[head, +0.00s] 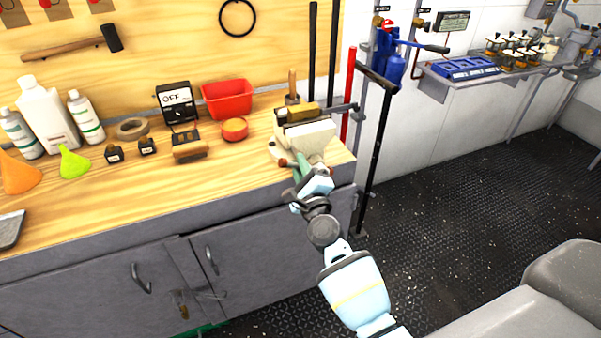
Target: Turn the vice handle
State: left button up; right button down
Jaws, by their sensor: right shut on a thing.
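A cream-coloured vice (310,136) stands at the right end of the wooden workbench (190,195), with a brass-coloured block (302,113) at its top. My right gripper (300,170) is at the front of the vice, at the bench's front edge, and is shut on the vice handle. An orange-red knob (283,162) shows just left of the gripper, and looks like an end of the handle. The rest of the handle is hidden by my gripper and wrist. My left gripper is not in view.
Bottles and funnels are further left. A black bar (376,150) stands right of the bench. The dark floor (460,190) beyond is clear.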

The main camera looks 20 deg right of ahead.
jog(key=shift+d+r+m, duration=0.2)
jog(key=shift+m, duration=0.5)
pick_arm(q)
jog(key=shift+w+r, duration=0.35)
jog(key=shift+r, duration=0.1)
pick_arm(e)
jog(key=shift+s, duration=0.1)
jog(key=shift+d, duration=0.1)
jog(key=c, duration=1.6)
grip_release()
jog(key=shift+c, duration=0.2)
jog(key=shift+o, duration=0.6)
jog(key=shift+s+r, duration=0.15)
jog(key=shift+r, duration=0.05)
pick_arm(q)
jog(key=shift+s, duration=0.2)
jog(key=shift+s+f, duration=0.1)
pick_arm(e)
jog(key=shift+f, duration=0.1)
